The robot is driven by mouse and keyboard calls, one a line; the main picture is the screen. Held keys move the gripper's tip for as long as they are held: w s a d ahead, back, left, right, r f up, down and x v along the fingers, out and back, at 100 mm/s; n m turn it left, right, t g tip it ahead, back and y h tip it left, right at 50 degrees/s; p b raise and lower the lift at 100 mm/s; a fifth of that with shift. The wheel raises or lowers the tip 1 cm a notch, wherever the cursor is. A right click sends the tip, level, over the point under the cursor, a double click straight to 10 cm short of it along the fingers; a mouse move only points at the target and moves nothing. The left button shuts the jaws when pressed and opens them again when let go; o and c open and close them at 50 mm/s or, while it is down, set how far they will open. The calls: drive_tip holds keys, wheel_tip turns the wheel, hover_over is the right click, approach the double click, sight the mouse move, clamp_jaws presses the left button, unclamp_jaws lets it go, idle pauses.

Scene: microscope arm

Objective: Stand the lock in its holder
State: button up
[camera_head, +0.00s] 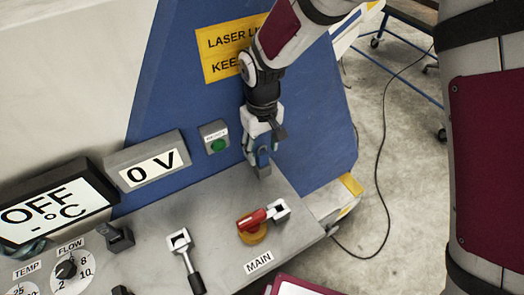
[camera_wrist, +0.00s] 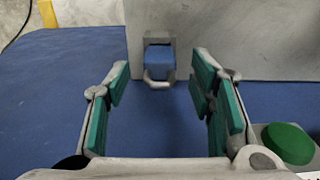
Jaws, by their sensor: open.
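The lock has a blue body and a grey shackle; in the wrist view the lock (camera_wrist: 159,59) sits within the grey holder (camera_wrist: 158,36), with its shackle towards me. In the head view the lock (camera_head: 263,158) shows partly between my fingers, above the small grey holder (camera_head: 264,170) at the panel's back edge. My gripper (camera_head: 261,154) points down over it. In the wrist view my gripper (camera_wrist: 162,72) has its green-padded fingers spread wide, one each side of the lock, with clear gaps. The lock's lower part is hidden.
A red-handled MAIN switch (camera_head: 252,218) with a pale hasp is on the panel in front. A green button box (camera_head: 217,145) is close left of my gripper, and the button (camera_wrist: 288,143) shows at the wrist view's right. A blue wall (camera_head: 315,120) stands behind.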

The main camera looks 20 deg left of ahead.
wheel_tip(320, 180, up, 10)
drive_tip(key=shift+f, duration=0.1)
drive_tip(key=shift+d, duration=0.1)
idle(0.5)
drive_tip(key=s+d+r+m+t, duration=0.1)
drive_tip(key=d+r+m, duration=0.1)
drive_tip(key=d+r, duration=0.65)
drive_tip(key=d+r+m+t, duration=0.25)
drive_tip(key=d+r, duration=0.25)
drive_tip(key=d, duration=0.6)
drive_tip(key=s+d+r+m+t, duration=0.1)
drive_tip(key=s+d+m, duration=0.1)
drive_tip(key=s+d, duration=0.4)
drive_tip(key=s+d+r+m+t, duration=0.1)
drive_tip(key=s+d+r+m, duration=0.1)
drive_tip(key=s+d, duration=0.4)
drive_tip(key=shift+s+d+r+m, duration=0.35)
drive_tip(key=shift+d+m, duration=0.4)
drive_tip(key=shift+d, duration=0.5)
